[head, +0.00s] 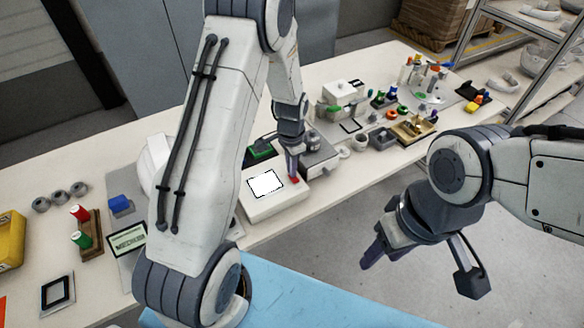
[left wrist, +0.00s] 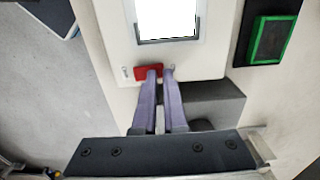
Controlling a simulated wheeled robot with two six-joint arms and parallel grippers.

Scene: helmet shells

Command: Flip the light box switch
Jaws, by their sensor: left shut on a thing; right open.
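The light box (head: 258,208) is a white box on the table with a bright white panel (head: 266,183) on its top. Its red switch (head: 295,180) is at the right end of the box. In the left wrist view the red switch (left wrist: 147,73) is partly hidden by my fingertips. My left gripper (head: 292,174) points down at the switch from above. In the left wrist view its two purple fingers (left wrist: 160,72) are close together at the switch. My right gripper (head: 374,248) is open and empty, out in front of the table over the floor.
A grey device (head: 318,160) stands right behind the box's switch end. A green-framed dark tray (left wrist: 270,37) lies beside the box. Spools on a wooden stand (head: 90,235), a blue block (head: 120,204) and a white helmet shell (head: 152,160) are to the left.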

